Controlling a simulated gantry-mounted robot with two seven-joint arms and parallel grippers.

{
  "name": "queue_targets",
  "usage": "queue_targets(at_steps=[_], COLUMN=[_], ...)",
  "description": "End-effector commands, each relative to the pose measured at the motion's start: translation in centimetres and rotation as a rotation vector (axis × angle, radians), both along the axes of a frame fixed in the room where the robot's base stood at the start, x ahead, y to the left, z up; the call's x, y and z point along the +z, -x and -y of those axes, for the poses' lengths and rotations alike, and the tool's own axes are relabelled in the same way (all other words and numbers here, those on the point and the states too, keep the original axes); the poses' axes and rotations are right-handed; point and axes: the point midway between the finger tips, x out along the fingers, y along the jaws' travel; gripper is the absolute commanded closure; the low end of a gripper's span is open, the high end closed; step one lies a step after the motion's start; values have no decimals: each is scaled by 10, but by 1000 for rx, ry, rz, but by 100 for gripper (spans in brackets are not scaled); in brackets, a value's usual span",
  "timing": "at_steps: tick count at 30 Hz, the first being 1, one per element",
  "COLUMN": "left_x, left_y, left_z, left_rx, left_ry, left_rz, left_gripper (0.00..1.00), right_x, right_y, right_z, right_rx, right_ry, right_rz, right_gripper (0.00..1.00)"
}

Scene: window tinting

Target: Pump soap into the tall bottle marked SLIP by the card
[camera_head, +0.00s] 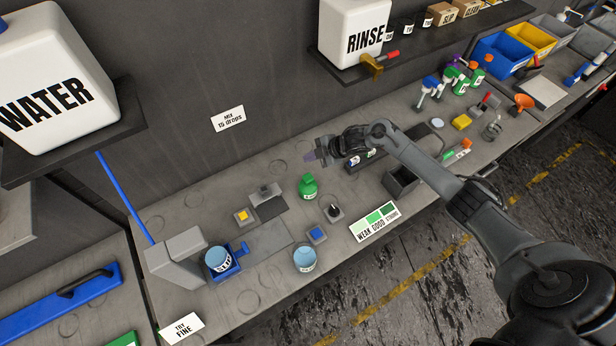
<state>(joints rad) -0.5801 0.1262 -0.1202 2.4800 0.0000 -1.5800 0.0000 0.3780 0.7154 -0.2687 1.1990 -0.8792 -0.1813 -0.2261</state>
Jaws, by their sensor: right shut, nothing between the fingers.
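My right gripper (314,156) is shut and empty, held above the bench behind a small green bottle (308,188). That bottle stands upright with a white label too small to read, apart from the gripper. Several bottles with coloured tops (426,92) stand further back on the right; I cannot tell which one is marked SLIP. A wall card (229,119) reads "MIX 15 drops". A card marked WEAK, GOOD, STRONG (374,225) lies at the bench's front edge. I cannot make out a soap pump for certain. My left gripper is not in view.
A blue cup (220,259) sits in a blue holder at left; another blue cup (304,258) stands near the front edge. A small black-topped item (333,211) is right of the green bottle. WATER (57,85) and RINSE (352,32) tanks sit on shelves above.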

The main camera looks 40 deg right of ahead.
Motion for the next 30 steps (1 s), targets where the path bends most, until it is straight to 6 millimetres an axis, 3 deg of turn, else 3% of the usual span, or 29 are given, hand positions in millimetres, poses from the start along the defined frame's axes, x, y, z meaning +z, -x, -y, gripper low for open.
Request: queue_targets(at_steps=[14,30], left_x=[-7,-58], left_y=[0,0], left_z=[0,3], left_rx=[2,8], left_ry=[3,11], left_rz=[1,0], left_gripper=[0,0], right_x=[-9,-69], right_y=[0,0], right_z=[-1,0], right_rx=[-2,-2], right_ry=[0,0], right_rz=[0,-1], right_gripper=[100,100])
